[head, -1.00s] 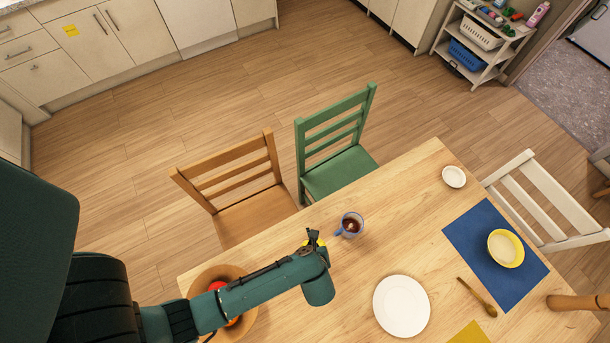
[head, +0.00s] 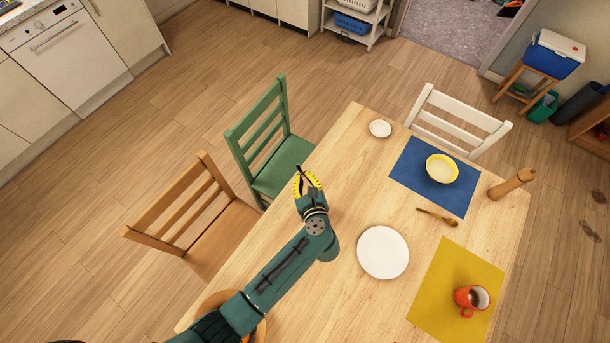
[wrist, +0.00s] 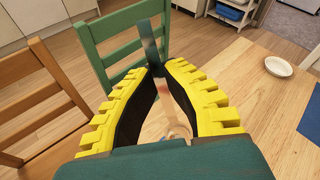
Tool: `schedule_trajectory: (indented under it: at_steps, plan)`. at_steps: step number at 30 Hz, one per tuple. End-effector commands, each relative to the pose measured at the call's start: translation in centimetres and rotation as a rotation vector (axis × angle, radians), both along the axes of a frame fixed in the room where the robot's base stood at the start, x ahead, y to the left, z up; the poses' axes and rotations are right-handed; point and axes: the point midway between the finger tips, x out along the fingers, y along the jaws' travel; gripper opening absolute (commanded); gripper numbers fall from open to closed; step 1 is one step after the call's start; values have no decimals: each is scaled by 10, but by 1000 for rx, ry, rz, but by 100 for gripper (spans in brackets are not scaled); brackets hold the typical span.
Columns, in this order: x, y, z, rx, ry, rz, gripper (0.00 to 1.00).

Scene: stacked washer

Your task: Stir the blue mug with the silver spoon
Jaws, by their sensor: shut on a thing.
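My gripper (head: 306,183) is over the table's edge by the green chair in the head view. In the wrist view its yellow fingers (wrist: 160,70) are closed at the tips on a thin grey strip, which appears to be the handle of the silver spoon (wrist: 151,45). In the head view a thin dark piece sticks out from the fingertips. The blue mug does not show clearly in the head view; my gripper and arm cover that area. A faint pale-blue curve (wrist: 180,131) between the fingers in the wrist view may be its rim.
Green (head: 255,125) and orange-brown (head: 170,222) chairs stand alongside.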

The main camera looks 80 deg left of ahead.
Motion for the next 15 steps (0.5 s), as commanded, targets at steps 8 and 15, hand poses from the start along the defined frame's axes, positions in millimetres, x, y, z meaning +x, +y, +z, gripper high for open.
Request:
schedule_trajectory:
  at_steps: [8,15]
  plan:
    - [-11,11,-23,-2,0,3,0]
    - [-20,21,-40,-2,1,3,0]
